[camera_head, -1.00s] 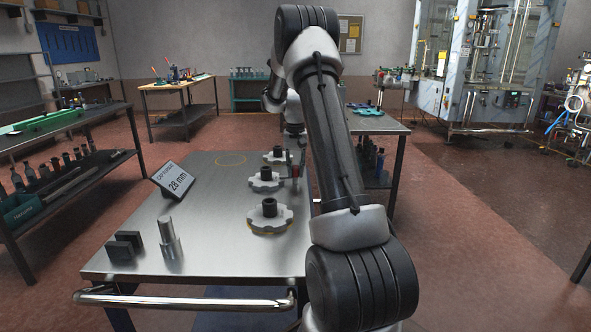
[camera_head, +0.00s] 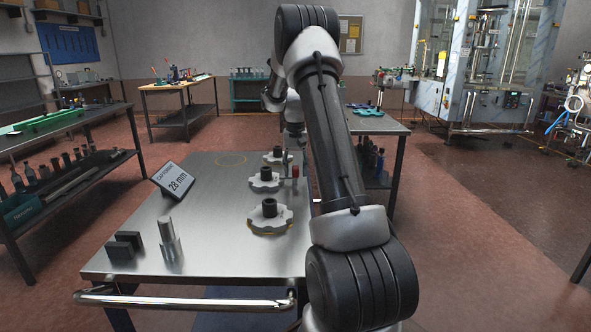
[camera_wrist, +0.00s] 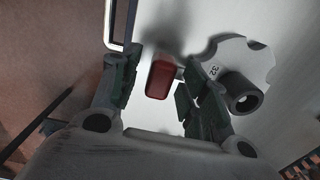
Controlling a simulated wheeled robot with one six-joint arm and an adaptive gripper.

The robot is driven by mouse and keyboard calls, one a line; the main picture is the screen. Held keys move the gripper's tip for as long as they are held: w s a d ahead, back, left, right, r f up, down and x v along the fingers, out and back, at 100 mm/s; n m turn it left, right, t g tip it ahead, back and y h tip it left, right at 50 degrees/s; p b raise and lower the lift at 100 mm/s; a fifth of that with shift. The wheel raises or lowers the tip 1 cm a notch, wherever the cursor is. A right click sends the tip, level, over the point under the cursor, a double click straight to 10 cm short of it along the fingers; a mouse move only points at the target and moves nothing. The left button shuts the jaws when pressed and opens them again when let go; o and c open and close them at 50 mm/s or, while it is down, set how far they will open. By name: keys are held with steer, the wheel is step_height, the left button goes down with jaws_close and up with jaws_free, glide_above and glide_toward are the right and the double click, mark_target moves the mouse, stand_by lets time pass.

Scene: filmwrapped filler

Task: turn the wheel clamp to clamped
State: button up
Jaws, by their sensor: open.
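A small red handle-like piece (camera_head: 295,172) stands at the table's right edge, beside the middle notched wheel (camera_head: 264,180). It looks like part of the wheel clamp, but the rest of the clamp is hidden and its setting cannot be told. In the wrist view the red piece (camera_wrist: 160,80) lies between the two dark fingers of my gripper (camera_wrist: 158,92). The fingers are open, with a gap on the left; whether the right finger touches it is unclear. A grey wheel marked 32 (camera_wrist: 240,57), with a black hub, lies just right of the fingers.
Two more notched wheels stand on the steel table (camera_head: 200,235), a near one (camera_head: 285,218) and a far one (camera_head: 274,153). A 28 mm sign (camera_head: 175,181), a metal post (camera_head: 169,240) and a black block (camera_head: 124,246) stand left. The table's middle is clear.

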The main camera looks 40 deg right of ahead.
mark_target(295, 167)
step_height(295, 167, up, 12)
steer(key=shift+f, duration=0.15)
stand_by(0.6)
